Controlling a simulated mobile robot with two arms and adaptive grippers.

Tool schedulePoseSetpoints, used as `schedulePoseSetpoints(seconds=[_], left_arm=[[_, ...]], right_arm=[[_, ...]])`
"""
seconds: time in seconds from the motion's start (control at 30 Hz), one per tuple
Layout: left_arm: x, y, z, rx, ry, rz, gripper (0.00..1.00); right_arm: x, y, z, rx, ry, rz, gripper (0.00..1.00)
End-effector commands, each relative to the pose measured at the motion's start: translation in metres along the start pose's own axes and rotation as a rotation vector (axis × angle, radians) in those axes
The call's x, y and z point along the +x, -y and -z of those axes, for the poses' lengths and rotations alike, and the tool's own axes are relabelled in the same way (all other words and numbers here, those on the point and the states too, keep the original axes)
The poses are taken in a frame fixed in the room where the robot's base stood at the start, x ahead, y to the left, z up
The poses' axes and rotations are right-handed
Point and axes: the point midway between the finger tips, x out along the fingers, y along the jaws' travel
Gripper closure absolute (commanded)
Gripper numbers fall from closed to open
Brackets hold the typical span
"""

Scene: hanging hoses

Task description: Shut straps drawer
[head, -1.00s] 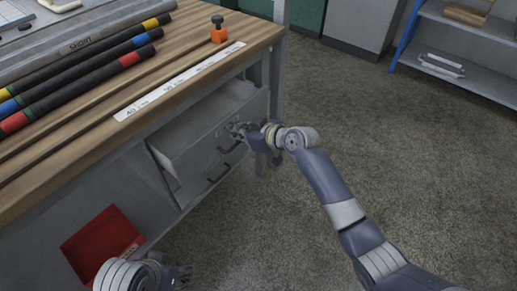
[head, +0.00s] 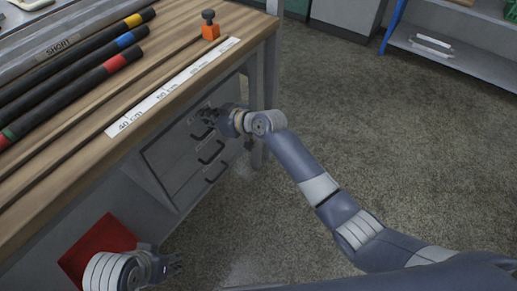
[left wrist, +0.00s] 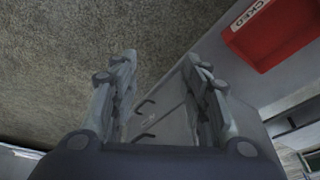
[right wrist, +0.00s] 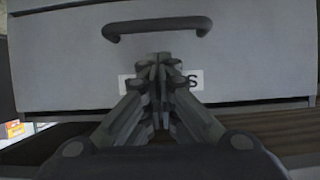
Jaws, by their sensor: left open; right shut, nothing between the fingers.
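The straps drawer (head: 168,149) is the top drawer in the grey cabinet under the bench. Its front looks about flush with the drawers below in the head view. In the right wrist view, its grey front (right wrist: 60,65) has a dark handle (right wrist: 157,27) and a white label (right wrist: 196,81) ending in S, mostly covered by my fingers. My right gripper (head: 207,116) is shut and empty, with its fingertips (right wrist: 160,62) at the label; contact cannot be told. My left gripper (head: 178,265) is open and empty, low near the cabinet; its spread fingers show in the left wrist view (left wrist: 163,75).
A red bin (head: 98,246) is beside my left gripper. The bench leg (head: 271,80) stands close to my right gripper. Floor at right is clear.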

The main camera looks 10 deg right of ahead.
Motion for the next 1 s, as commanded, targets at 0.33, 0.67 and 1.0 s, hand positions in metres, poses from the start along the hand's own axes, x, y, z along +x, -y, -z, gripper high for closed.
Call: schedulePoseSetpoints(seconds=[0.33, 0.67, 1.0], left_arm=[[0.023, -0.001, 0.001, 0.004, 0.019, -0.002, 0.57], [0.063, -0.002, -0.005, 0.007, 0.038, -0.005, 0.57], [0.102, -0.004, -0.018, 0.011, 0.059, -0.008, 0.57]], right_arm=[[-0.022, -0.001, -0.009, 0.0, 0.002, -0.003, 1.0], [-0.044, 0.0, -0.021, -0.001, 0.002, -0.001, 1.0], [-0.072, 0.0, -0.034, -0.001, 0.002, -0.001, 1.0]])
